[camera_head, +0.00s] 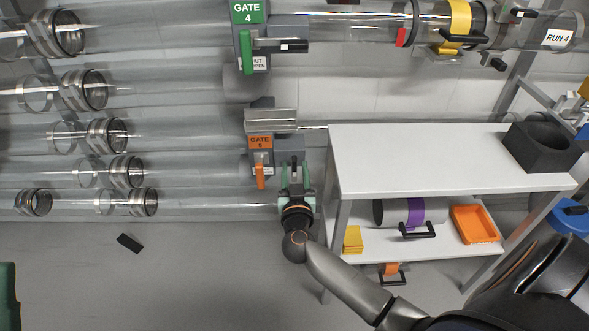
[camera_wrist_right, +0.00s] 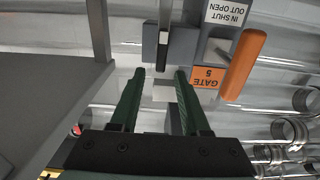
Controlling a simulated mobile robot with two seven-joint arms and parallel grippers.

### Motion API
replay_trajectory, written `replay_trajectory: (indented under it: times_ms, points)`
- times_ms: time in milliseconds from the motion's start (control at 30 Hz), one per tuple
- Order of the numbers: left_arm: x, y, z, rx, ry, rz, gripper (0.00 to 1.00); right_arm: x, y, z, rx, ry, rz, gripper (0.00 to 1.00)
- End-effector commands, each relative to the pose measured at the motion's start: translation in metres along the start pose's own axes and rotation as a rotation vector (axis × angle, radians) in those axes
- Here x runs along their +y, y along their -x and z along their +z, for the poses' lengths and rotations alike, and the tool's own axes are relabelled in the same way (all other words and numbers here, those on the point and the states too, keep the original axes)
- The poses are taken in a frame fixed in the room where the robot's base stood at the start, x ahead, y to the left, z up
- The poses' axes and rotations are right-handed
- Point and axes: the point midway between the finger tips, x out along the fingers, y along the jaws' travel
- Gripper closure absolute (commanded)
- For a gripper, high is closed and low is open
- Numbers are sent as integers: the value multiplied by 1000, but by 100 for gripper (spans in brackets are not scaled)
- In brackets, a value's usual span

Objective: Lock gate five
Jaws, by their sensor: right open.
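Gate five (camera_head: 262,142) is a grey housing with an orange label on a clear tube, left of the white shelf unit in the head view. Its orange handle (camera_head: 260,176) hangs downward; the handle also shows in the wrist view (camera_wrist_right: 243,64). A dark bar with a pale tip (camera_wrist_right: 163,42) sits on the grey housing beside the upside-down "IN SHUT OUT OPEN" sign (camera_wrist_right: 227,12). My right gripper (camera_head: 296,172) is open, its green fingers (camera_wrist_right: 160,72) pointing at the housing, with the bar beyond the gap between the fingertips. Contact cannot be told.
Gate four (camera_head: 248,12), with a green handle, is above. The white shelf unit (camera_head: 430,160) stands close right of my right gripper, with a black holder (camera_head: 542,148) on top and an orange tray (camera_head: 475,224) below. A black block (camera_head: 130,243) lies on the floor.

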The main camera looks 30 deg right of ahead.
Motion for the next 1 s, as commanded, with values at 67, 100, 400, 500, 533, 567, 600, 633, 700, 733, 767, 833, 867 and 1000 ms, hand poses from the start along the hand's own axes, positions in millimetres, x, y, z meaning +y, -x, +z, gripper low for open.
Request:
replay_trajectory:
  times_ms: [67,100,400,500,533,567,600,633,700,733,767,833,867,1000]
  points:
    - [3,6,6,-2,2,3,100,0,-12,2,2,1,1,54]
    - [4,7,7,-4,0,4,100,0,-16,2,3,1,1,54]
    - [5,8,9,-7,-4,7,100,0,-27,0,-1,1,0,54]
    - [6,8,9,-7,-4,7,100,0,-26,0,0,1,0,54]
    - [6,8,9,-7,-4,7,100,0,-26,0,0,1,0,54]
    - [6,8,9,-7,-4,7,100,0,-26,0,0,1,0,56]
    - [6,8,9,-7,-4,7,100,0,-26,0,0,1,0,60]
    - [6,8,9,-7,-4,7,100,0,-26,0,0,1,0,64]
    - [6,8,9,-7,-4,7,100,0,-26,0,0,1,0,72]
    - [6,8,9,-7,-4,7,100,0,-26,0,0,1,0,75]
    - [6,8,9,-7,-4,7,100,0,-26,0,0,1,0,78]
    - [6,8,9,-7,-4,7,100,0,-26,0,0,1,0,86]
    - [6,8,9,-7,-3,7,100,0,-26,0,0,1,0,90]
    - [6,8,9,-7,-3,7,100,0,-26,0,0,0,0,100]
